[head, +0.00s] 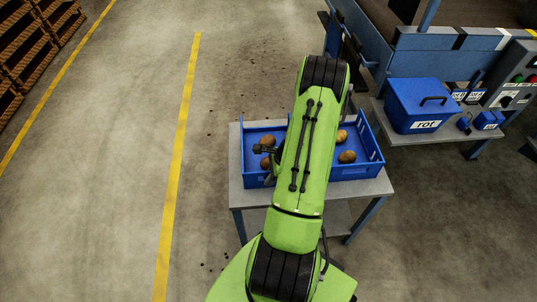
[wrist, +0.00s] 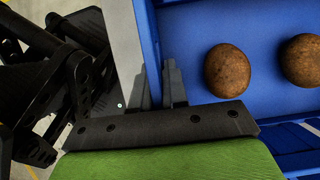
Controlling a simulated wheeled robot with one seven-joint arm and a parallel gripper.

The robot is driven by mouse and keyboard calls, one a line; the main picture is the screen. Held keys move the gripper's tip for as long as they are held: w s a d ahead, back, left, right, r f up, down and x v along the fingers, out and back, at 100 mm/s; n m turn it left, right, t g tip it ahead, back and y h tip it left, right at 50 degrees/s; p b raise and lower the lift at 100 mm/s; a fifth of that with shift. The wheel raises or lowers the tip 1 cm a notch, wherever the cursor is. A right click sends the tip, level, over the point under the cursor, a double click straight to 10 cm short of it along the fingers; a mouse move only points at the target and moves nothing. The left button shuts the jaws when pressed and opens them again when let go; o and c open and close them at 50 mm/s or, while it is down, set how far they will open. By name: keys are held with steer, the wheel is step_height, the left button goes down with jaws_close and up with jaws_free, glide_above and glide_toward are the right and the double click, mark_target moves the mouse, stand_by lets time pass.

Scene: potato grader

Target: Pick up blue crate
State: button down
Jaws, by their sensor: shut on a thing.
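The blue crate (head: 373,140) sits on a grey table in the head view, with several brown potatoes inside on both sides of my arm. My green arm covers its middle. In the wrist view, the blue crate's wall (wrist: 148,38) runs down between the two grey fingers of my gripper (wrist: 157,86). The gripper is shut on this wall. Two potatoes (wrist: 227,70) lie on the crate floor to the right of the fingers.
The grey table (head: 238,185) extends a little past the crate. A lidded blue box marked "rot" (head: 415,103) stands on a bench at the right, beside a control panel (head: 517,90). Blue machinery stands behind.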

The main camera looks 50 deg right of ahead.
steer(key=shift+r, duration=0.1)
step_height(320, 180, up, 10)
steer(key=p, duration=0.3)
steer(key=shift+r, duration=0.15)
